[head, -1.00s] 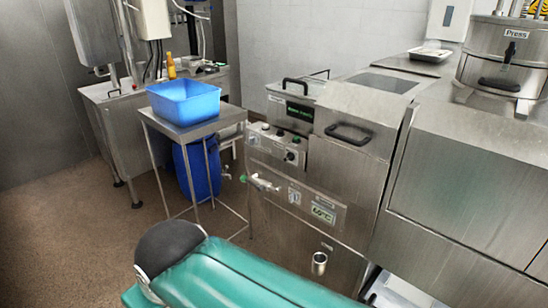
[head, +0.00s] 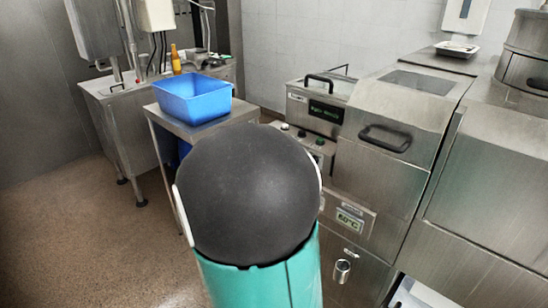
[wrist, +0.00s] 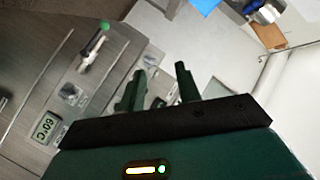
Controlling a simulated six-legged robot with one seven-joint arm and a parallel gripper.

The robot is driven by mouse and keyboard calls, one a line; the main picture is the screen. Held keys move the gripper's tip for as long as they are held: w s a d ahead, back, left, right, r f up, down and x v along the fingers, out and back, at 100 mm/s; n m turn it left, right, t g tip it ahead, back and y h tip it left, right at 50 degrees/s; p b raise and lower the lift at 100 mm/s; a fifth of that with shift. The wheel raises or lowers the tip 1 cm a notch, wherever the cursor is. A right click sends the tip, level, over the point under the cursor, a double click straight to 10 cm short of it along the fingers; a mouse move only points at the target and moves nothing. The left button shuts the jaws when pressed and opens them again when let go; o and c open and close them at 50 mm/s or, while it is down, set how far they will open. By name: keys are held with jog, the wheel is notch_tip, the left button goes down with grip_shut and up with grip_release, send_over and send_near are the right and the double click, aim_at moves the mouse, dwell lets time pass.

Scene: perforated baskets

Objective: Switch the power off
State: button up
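The steel machine (head: 385,190) carries a small control panel (head: 325,150) with buttons or knobs, partly hidden behind my arm in the head view. A 60°C display (head: 349,218) sits lower on its front; it also shows in the wrist view (wrist: 45,127). A metal lever (wrist: 88,52) with a green end shows left of my gripper in the wrist view; my arm hides it in the head view. My gripper (wrist: 160,72) is open and empty, its two dark fingers apart. I cannot tell which control is the power switch.
A blue basin (head: 192,97) stands on a small steel table left of the machine. A lid handle (head: 385,138) and a short metal cylinder (head: 342,270) stick out from the machine. Floor (head: 85,235) at left is open.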

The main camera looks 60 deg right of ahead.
jog(key=s+d+f+m+g+h, duration=0.4)
jog(key=s+d+m+g, duration=0.45)
jog(key=s, duration=0.45)
jog(key=s+d+n+g, duration=0.1)
jog(key=s+d, duration=0.1)
jog(key=d, duration=1.2)
jog(key=shift+s+g, duration=0.1)
jog(key=shift+g, duration=0.15)
jog(key=c, duration=0.7)
